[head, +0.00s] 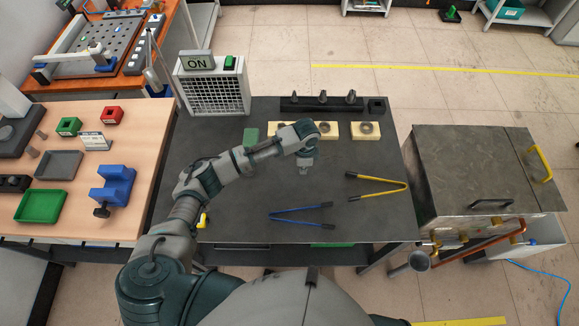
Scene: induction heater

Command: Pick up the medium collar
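Cream blocks stand in a row toward the back of the dark table. The right block (357,136) bears a round grey metal collar (366,128). The middle block (332,134) bears another collar (324,127), partly hidden behind my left wrist. The left block (275,127) is also partly covered by my arm. I cannot tell by size which collar is the medium one. My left gripper (304,170) points down over the table, in front of the blocks and apart from them. Its fingers are too small to read, and I see nothing in it. My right gripper is out of view.
Blue tongs (300,212) and yellow tongs (378,188) lie on the dark table (250,232). A black rack (320,103) stands behind the blocks. A heater box with an ON sign (212,87) stands back left; a metal cabinet (470,170) is at right.

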